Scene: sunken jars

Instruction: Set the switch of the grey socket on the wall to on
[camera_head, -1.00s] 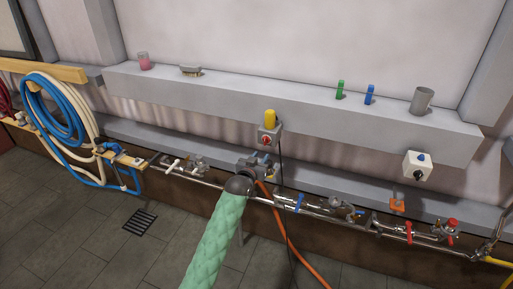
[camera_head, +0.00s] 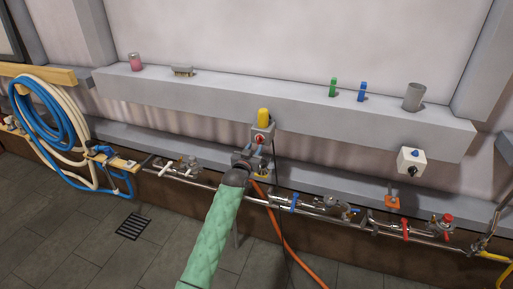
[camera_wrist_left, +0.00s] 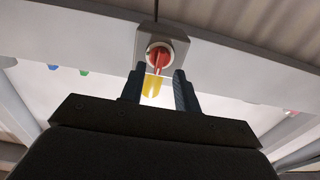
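The grey socket (camera_head: 268,128) is on the wall below the shelf, with a yellow plug (camera_head: 263,115) in its top. Its red rotary switch (camera_head: 260,139) is on the front. In the left wrist view the red switch (camera_wrist_left: 159,56) has a bar handle standing roughly upright in the picture. I cannot tell which setting this is. My left gripper (camera_head: 248,155) is just below and in front of the switch. In the left wrist view its two dark fingers (camera_wrist_left: 159,71) are apart, with nothing held between them. The switch shows beyond the fingertips. My right gripper is out of view.
A grey shelf (camera_head: 330,112) runs above the socket. Metal pipes with valves (camera_head: 320,205) run below along the wall. A black cable and an orange hose (camera_head: 273,215) hang near my left gripper. A white box with a black knob (camera_head: 411,160) is to the right.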

